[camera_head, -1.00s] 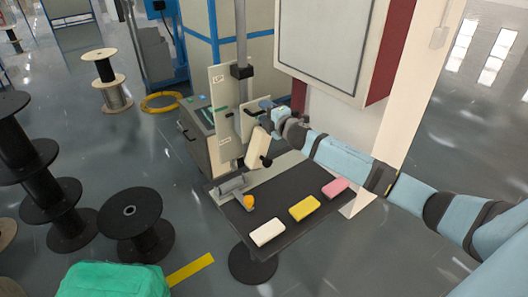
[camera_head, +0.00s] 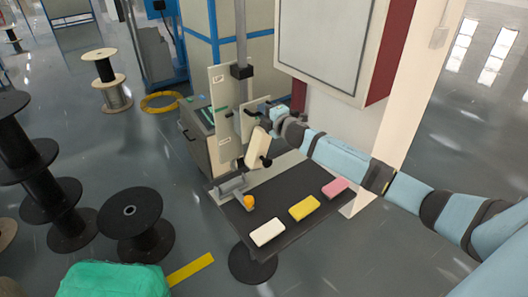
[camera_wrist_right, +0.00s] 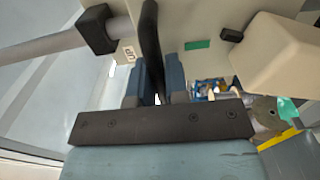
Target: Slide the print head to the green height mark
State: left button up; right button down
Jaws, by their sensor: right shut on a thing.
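The print head (camera_head: 258,147) is a cream, tilted box on the upright stand above the dark bench. Its cream body also shows at the right of the right wrist view (camera_wrist_right: 282,58). A green mark (camera_wrist_right: 197,45) is on the pale plate in that view, right of the fingers. My right gripper (camera_head: 264,111) is at the stand, just above the print head. In the right wrist view its two fingers (camera_wrist_right: 155,82) are shut on a black handle (camera_wrist_right: 150,45) between them. How the handle joins the print head is hidden. My left gripper is out of view.
A wall cabinet (camera_head: 335,40) hangs close behind my right arm. Black spools (camera_head: 130,212) stand on the left floor.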

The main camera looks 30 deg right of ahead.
jog(key=shift+r+p, duration=1.35)
jog(key=shift+r, duration=0.35)
jog(key=c, duration=1)
grip_release()
jog(key=shift+f, duration=0.15)
jog(key=s, duration=0.8)
jog(key=shift+d+p, duration=0.3)
jog(key=shift+f, duration=0.1)
